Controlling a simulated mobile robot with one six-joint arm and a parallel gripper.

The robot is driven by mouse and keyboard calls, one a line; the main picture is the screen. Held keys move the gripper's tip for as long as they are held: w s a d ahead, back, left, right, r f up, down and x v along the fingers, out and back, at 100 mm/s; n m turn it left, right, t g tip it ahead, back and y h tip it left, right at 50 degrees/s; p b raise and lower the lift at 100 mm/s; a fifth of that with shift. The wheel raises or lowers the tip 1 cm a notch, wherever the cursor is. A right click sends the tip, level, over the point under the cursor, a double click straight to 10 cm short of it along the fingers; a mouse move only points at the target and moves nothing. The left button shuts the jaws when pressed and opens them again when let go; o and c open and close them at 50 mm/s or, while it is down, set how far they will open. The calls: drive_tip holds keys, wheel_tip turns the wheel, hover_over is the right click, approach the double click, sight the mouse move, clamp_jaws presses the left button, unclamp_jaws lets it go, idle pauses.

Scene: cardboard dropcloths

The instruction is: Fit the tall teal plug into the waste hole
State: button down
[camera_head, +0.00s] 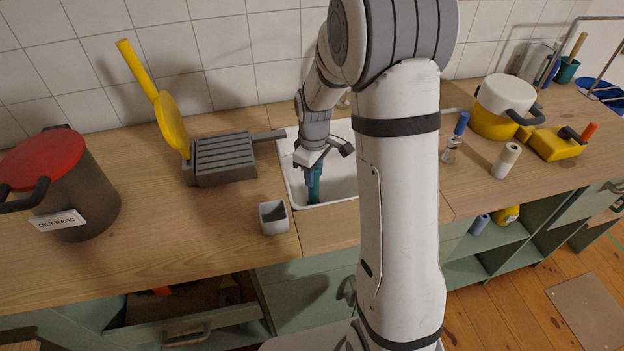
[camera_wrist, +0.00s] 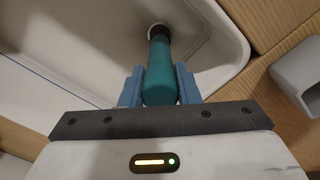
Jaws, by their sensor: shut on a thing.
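The tall teal plug (camera_wrist: 160,75) is a cylinder held between the two blue fingers of my gripper (camera_wrist: 158,84). Its far end overlaps the dark-rimmed waste hole (camera_wrist: 158,28) in the wrist view; I cannot tell whether it is in the hole or above it. In the head view the plug (camera_head: 316,190) points down inside the white sink (camera_head: 342,186), below my gripper (camera_head: 310,175). My arm hides the right part of the sink, and the hole is not visible there.
A small grey cup (camera_head: 273,217) stands just left of the sink. A grey ribbed box (camera_head: 222,158) and a yellow pan (camera_head: 170,122) are farther left, beside a dark pot with a red lid (camera_head: 45,160). A yellow-and-white pot (camera_head: 500,106) stands at the right.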

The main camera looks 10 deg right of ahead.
drive_tip(key=shift+f, duration=1.1)
drive_tip(key=shift+f, duration=0.25)
drive_tip(key=c, duration=1.1)
unclamp_jaws()
drive_tip(key=shift+r, duration=0.1)
wheel_tip(320, 180, up, 12)
drive_tip(key=shift+s+r, duration=0.1)
drive_tip(key=shift+r, duration=0.1)
drive_tip(key=s+r+m+t, duration=0.1)
drive_tip(key=s+r+m, duration=0.2)
drive_tip(key=s, duration=0.7)
drive_tip(key=s+r+m+t, duration=0.1)
drive_tip(key=s+r+m, duration=0.1)
drive_tip(key=s+m, duration=0.4)
drive_tip(key=s, duration=0.5)
drive_tip(key=shift+r+t, duration=0.3)
drive_tip(key=shift+r, duration=0.1)
